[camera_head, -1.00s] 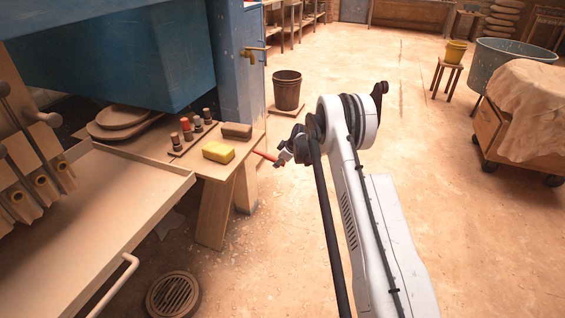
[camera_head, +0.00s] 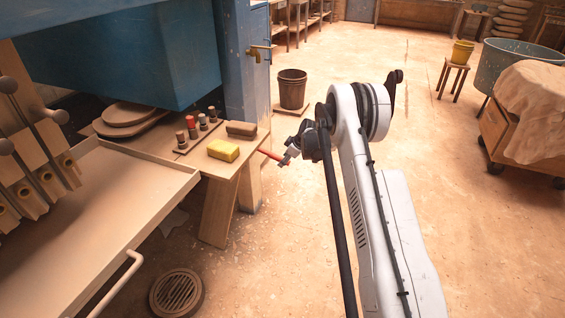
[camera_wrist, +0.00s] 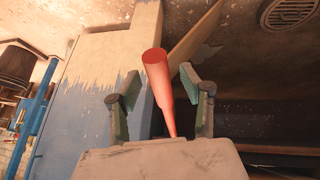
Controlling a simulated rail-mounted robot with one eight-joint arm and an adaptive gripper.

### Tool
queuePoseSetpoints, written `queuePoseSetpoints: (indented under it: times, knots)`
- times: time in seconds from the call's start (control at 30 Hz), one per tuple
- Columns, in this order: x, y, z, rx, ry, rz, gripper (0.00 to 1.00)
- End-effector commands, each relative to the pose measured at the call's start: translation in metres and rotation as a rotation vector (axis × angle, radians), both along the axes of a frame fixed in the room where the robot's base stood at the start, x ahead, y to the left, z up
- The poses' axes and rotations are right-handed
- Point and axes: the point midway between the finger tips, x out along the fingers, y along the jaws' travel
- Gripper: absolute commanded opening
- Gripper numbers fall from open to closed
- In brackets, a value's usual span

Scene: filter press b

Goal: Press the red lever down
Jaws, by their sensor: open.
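The red lever (camera_head: 270,154) sticks out to the right from beside the end of the wooden shelf in the head view. In the wrist view the red lever (camera_wrist: 158,85) shows large, with its thick rounded end up and its thin part running down behind my gripper's body. My gripper (camera_wrist: 157,90) is open, with one green-padded finger on each side of the lever; whether either touches it I cannot tell. In the head view my gripper (camera_head: 286,160) is small and close to the lever's outer end, partly hidden by my wrist.
A yellow sponge (camera_head: 223,150), a brown block (camera_head: 241,128) and several small bottles (camera_head: 202,121) stand on the shelf near the lever. A blue post with a brass tap (camera_head: 258,52) rises behind it. A brown bucket (camera_head: 292,90) stands beyond.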

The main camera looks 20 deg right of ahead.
Motion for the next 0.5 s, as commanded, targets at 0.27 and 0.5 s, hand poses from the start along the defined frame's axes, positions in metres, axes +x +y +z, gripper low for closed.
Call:
queuePoseSetpoints:
  times: [0.27,0.5]
  knots:
    - [-0.025,-0.012,0.042,0.0,0.001,-0.002,0.41]
    - [-0.04,-0.02,0.067,0.0,0.001,-0.001,0.41]
